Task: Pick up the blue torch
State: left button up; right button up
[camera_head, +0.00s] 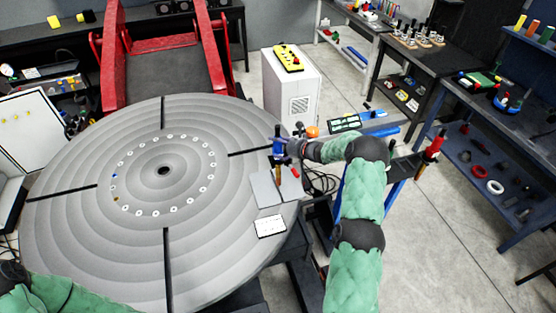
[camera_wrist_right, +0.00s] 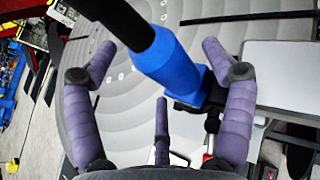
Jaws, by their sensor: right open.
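The blue torch (camera_wrist_right: 178,72) has a blue body and a black shaft running to the upper left in the right wrist view. In the head view the torch (camera_head: 277,134) stands upright over the right edge of the round grey table, above some grey plates (camera_head: 265,188). My right gripper (camera_head: 287,147) is right beside it. In the wrist view the purple fingers of my right gripper (camera_wrist_right: 160,62) are spread, with the torch between them. Contact cannot be made out. Only part of my left arm shows at the lower left; its gripper is out of view.
The round table (camera_head: 70,225) has dark slots and a ring of holes. A white card (camera_head: 270,227) lies near its edge. A white cabinet (camera_head: 292,92) with a yellow control box (camera_head: 288,57) stands behind.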

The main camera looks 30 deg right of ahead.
jog(key=c, duration=1.2)
jog(key=shift+w+d+r, duration=0.1)
jog(key=shift+w+r, duration=0.05)
jog(key=shift+r, duration=0.1)
jog(key=shift+c, duration=0.8)
jog(key=shift+r, duration=0.1)
